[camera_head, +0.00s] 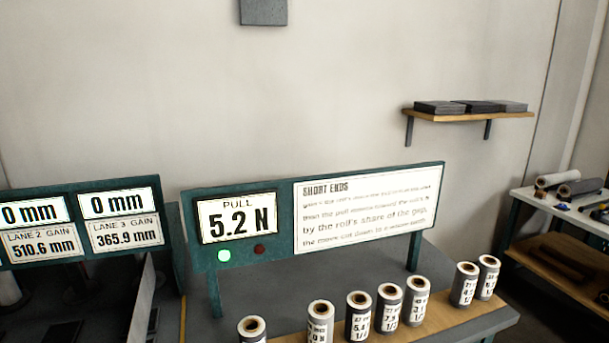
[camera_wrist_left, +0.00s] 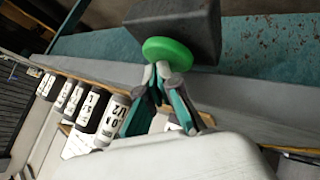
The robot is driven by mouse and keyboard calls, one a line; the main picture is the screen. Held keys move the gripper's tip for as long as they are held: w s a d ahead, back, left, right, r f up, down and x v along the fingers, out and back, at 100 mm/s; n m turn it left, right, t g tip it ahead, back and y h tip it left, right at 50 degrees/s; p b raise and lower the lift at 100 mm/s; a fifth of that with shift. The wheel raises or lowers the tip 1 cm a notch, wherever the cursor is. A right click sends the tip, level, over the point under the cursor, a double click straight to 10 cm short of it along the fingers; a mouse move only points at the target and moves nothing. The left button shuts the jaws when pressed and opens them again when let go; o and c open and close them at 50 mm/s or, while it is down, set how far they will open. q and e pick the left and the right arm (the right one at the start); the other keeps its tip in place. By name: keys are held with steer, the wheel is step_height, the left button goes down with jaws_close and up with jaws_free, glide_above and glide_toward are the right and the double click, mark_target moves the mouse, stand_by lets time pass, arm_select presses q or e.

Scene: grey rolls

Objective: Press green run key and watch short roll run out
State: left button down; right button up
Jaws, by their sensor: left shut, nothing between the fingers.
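The green run key (camera_wrist_left: 172,52) is a round button on a dark box (camera_wrist_left: 190,25) in the left wrist view. My left gripper (camera_wrist_left: 157,72) is shut and empty, with its fingertips right at the key's near edge; I cannot tell whether they press it. Several labelled rolls (camera_head: 320,322) stand upright on a wooden strip. Which one is the short roll is unclear. Neither gripper shows in the head view.
A lane display board (camera_head: 75,258) at the left reads 0 mm twice, with gains of 510.6 and 365.9 mm. A "Short Ends" sign (camera_head: 368,210) stands beside the pull display. A wall shelf (camera_head: 468,116) and a side bench (camera_head: 560,208) are at the right.

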arm_select(q)
steer(key=shift+s+a+f, duration=0.1)
steer(key=shift+s+f, duration=0.4)
steer(key=shift+f, duration=0.25)
steer(key=shift+r, duration=0.1)
steer(key=shift+w, duration=0.1)
steer(key=r+p, duration=0.6)
steer(key=p, duration=0.1)
steer(key=shift+w+r, duration=0.2)
steer(key=shift+w, duration=0.15)
